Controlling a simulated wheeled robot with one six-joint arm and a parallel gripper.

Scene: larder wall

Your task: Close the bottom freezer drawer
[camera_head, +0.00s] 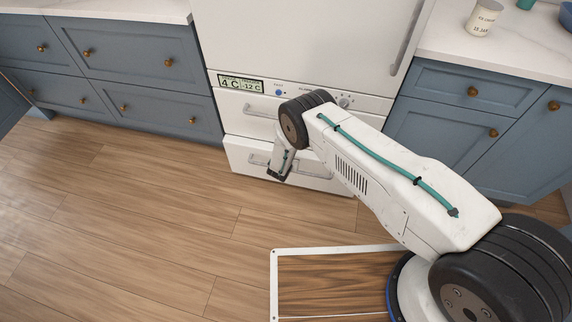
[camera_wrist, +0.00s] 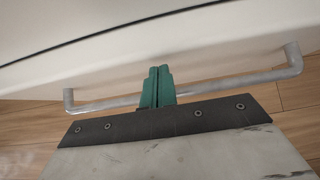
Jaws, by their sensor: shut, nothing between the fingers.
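The bottom freezer drawer (camera_head: 238,155) is the low white front at the foot of the fridge-freezer, with a grey bar handle (camera_head: 315,171). Its front seems to stand slightly forward of the drawer above; how far is hard to tell. My gripper (camera_head: 279,176) is in front of this drawer, partly covering its handle. In the wrist view the green fingers (camera_wrist: 158,72) are shut together and empty. They overlap the middle of the bar handle (camera_wrist: 230,85) and point at the white drawer front (camera_wrist: 210,55). I cannot tell whether they touch it.
The upper freezer drawer (camera_head: 243,124) with its own handle is above, under a display panel (camera_head: 242,83). Blue cabinets (camera_head: 150,60) flank the appliance on the left, and another blue cabinet (camera_head: 430,135) on the right. The wooden floor (camera_head: 150,220) is clear at left.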

